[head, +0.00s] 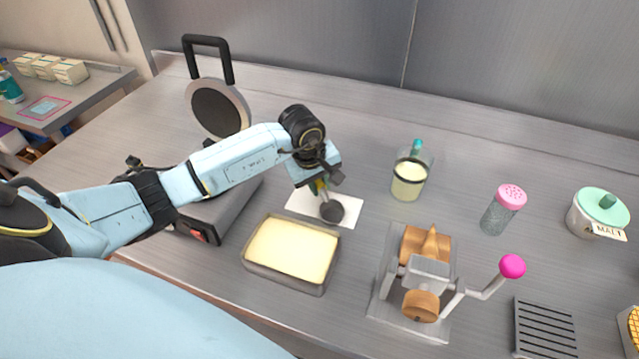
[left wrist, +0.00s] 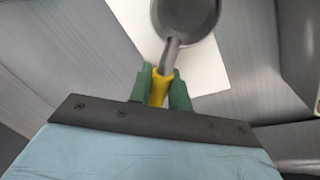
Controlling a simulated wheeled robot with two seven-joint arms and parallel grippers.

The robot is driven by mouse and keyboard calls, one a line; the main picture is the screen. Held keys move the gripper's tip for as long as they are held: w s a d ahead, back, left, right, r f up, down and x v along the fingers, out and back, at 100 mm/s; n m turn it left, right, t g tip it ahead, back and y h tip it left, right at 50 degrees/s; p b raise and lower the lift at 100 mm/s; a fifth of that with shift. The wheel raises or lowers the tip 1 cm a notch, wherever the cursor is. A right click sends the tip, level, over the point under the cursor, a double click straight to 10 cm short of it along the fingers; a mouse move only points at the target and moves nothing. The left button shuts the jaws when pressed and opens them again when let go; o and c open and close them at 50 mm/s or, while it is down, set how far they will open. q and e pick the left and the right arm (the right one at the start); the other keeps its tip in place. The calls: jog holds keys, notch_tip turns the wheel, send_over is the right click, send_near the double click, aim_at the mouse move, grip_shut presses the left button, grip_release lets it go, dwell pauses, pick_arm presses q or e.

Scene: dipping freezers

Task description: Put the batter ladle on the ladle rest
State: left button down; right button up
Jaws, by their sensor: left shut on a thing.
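The batter ladle (head: 331,211) has a round dark grey bowl and a yellow grip. My left gripper (head: 319,186) is shut on the yellow grip, with the bowl beyond the fingers. In the left wrist view the ladle (left wrist: 188,14) points away from the green fingers (left wrist: 163,88). A flat white square (head: 300,205) lies under the ladle on the counter; it may be the ladle rest. It also shows in the left wrist view (left wrist: 209,75). I cannot tell whether the bowl touches it. My right gripper is not in view.
A batter pan (head: 247,266) stands just in front of the white square. An open waffle iron (head: 218,108) is behind my left arm. A batter jug (head: 408,182), pink-topped shaker (head: 502,212), cranked device (head: 430,275) and dark slotted grate (head: 544,328) stand to the right.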

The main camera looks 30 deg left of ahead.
aim_at(319, 182)
pick_arm(q)
jog(key=shift+f, duration=0.15)
jog(key=c, duration=1.2)
grip_release()
jog(key=shift+c, duration=0.2)
jog(key=shift+r+p, duration=0.7)
jog(key=shift+r, duration=0.85)
jog(key=shift+r+p, duration=1.15)
jog(key=shift+r, duration=0.9)
jog(key=shift+s+f, duration=0.1)
jog(key=shift+f, duration=0.05)
